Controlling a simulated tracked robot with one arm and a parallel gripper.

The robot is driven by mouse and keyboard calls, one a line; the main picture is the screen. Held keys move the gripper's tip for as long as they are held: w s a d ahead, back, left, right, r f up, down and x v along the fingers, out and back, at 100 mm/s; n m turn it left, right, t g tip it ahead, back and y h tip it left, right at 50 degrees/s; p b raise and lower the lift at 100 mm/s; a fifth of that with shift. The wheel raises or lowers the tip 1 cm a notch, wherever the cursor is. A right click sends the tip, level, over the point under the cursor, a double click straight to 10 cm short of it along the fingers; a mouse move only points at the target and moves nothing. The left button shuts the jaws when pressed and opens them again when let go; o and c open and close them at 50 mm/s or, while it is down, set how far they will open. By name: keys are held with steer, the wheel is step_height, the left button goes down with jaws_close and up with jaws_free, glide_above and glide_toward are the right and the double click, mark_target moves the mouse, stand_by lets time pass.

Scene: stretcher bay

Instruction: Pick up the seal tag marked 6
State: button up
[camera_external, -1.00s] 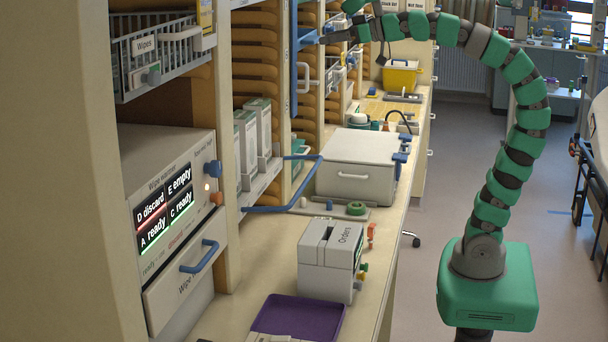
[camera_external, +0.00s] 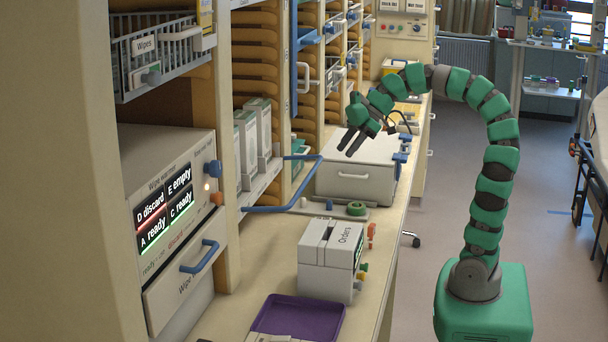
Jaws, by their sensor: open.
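My gripper (camera_external: 346,149) is open and empty, with its two dark fingers pointing down and to the left. In the picture it overlaps the lid of the white box (camera_external: 352,165) on the counter; I cannot tell its exact height above it. No tag marked 6 can be read in this view. Small red pieces (camera_external: 371,231) stand near the counter's right edge, beside the Orders box; they are too small to tell whether they are seal tags or bear numbers.
The Orders box (camera_external: 325,270) stands on the counter behind a purple tray (camera_external: 298,318). A green ring (camera_external: 356,208) lies on a grey plate in front of the white box. Blue rail handles (camera_external: 285,208) stick out from the shelves at left.

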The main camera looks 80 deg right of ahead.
steer(key=s+d+f+n+g+y+b, duration=0.25)
steer(key=s+f, duration=0.25)
steer(key=f, duration=0.4)
steer(key=n+g+y+b, duration=0.1)
steer(key=n+y+b, duration=0.2)
steer(key=n+y, duration=0.3)
glide_toward(373, 224)
steer(key=shift+h, duration=0.25)
steer(key=x, duration=0.4)
steer(key=shift+w+a+f+b, duration=0.15)
steer(key=shift+a+f+b, duration=0.1)
steer(key=shift+f+b, duration=0.15)
steer(key=shift+r+b+x, duration=0.15)
steer(key=shift+b+x, duration=0.1)
steer(key=shift+x, duration=1.25)
steer(key=shift+r+b+x, duration=0.2)
steer(key=shift+x, duration=1.25)
steer(key=shift+a, duration=0.15)
jaws_close()
